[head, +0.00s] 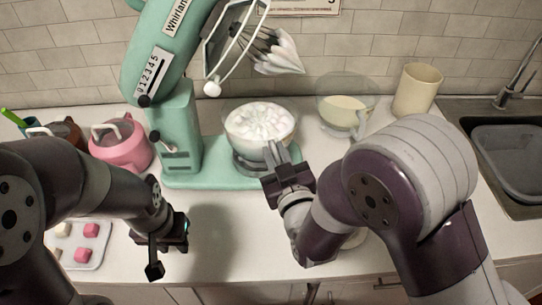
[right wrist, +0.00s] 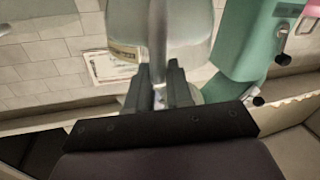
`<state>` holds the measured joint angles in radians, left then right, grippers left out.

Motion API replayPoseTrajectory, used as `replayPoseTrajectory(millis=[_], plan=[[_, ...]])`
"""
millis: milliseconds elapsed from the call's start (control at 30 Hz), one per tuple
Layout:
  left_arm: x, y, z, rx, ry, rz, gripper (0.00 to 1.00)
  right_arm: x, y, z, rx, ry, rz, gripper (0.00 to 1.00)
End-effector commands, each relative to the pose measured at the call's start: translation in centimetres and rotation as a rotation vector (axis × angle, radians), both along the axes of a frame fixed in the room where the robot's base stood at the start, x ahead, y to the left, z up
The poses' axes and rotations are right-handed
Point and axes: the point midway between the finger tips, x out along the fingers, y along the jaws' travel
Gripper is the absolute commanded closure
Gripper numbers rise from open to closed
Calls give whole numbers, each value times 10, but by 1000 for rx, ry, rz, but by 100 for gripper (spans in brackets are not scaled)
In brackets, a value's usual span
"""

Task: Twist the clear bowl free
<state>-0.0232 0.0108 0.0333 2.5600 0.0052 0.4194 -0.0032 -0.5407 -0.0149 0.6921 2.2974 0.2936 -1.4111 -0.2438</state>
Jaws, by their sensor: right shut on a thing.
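The clear bowl (head: 283,117), filled with white fluffy cream, sits upright on the base of the mint-green stand mixer (head: 180,125). The mixer head is tilted up, with a cream-covered whisk (head: 277,55) raised above the bowl. My right gripper (head: 274,152) is at the front of the bowl, shut on the bowl's handle. In the right wrist view the clear handle (right wrist: 158,35) runs down between the two dark fingers (right wrist: 159,88). My left gripper (head: 168,256) is low at the front left, away from the bowl, with its fingers apart and empty.
A second clear bowl (head: 342,112) with pale batter and a cream canister (head: 417,90) stand at the right, before a sink (head: 510,150). A pink pot (head: 121,147) and a tray of pink and pale cubes (head: 97,258) are left. Counter between the grippers is clear.

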Motion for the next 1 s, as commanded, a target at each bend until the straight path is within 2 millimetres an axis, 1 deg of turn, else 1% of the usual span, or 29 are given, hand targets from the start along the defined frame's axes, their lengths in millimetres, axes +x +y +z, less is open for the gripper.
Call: replayPoseTrajectory(millis=[233,500,833,1000], plan=[[0,0,0,0,0,0,67,0,0,0,-1,0,4,100],[0,0,-7,0,0,0,67,5,-15,-1,-1,-2,101,100],[0,0,-6,0,0,0,67,5,-15,0,-1,0,125,100],[0,0,-11,0,0,0,67,9,-25,-1,-2,-2,180,100]])
